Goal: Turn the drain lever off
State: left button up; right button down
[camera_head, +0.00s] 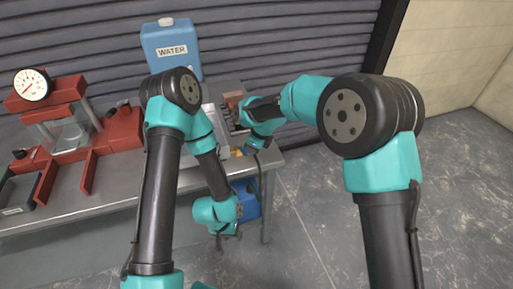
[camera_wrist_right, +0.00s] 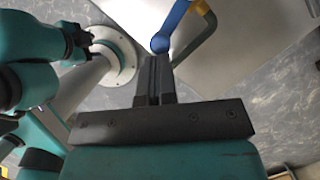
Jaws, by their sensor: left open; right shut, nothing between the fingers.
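A blue lever (camera_wrist_right: 176,22) with a rounded blue end shows at the top of the right wrist view; it looks like the drain lever. A grey bent pipe (camera_wrist_right: 199,35) with a yellow collar is beside it. My right gripper (camera_wrist_right: 154,60) is shut and empty, its tips just below the lever's rounded end; I cannot tell if they touch. In the head view my right gripper (camera_head: 254,145) is at the bench's right end, and the lever cannot be made out there. My left gripper (camera_head: 223,232) is open and empty, low in front of the bench.
A blue WATER container (camera_head: 171,50) stands at the back of the grey bench (camera_head: 110,188). A red press with a gauge (camera_head: 32,85) stands at the left. A blue container (camera_head: 247,200) is below the bench's right end. The floor to the right is clear.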

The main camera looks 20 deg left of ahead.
jog(key=shift+w+a+f, duration=0.1)
jog(key=shift+w+a, duration=0.4)
jog(key=shift+d, duration=0.1)
jog(key=d, duration=0.4)
jog(key=shift+r, duration=0.2)
jog(key=v, duration=1)
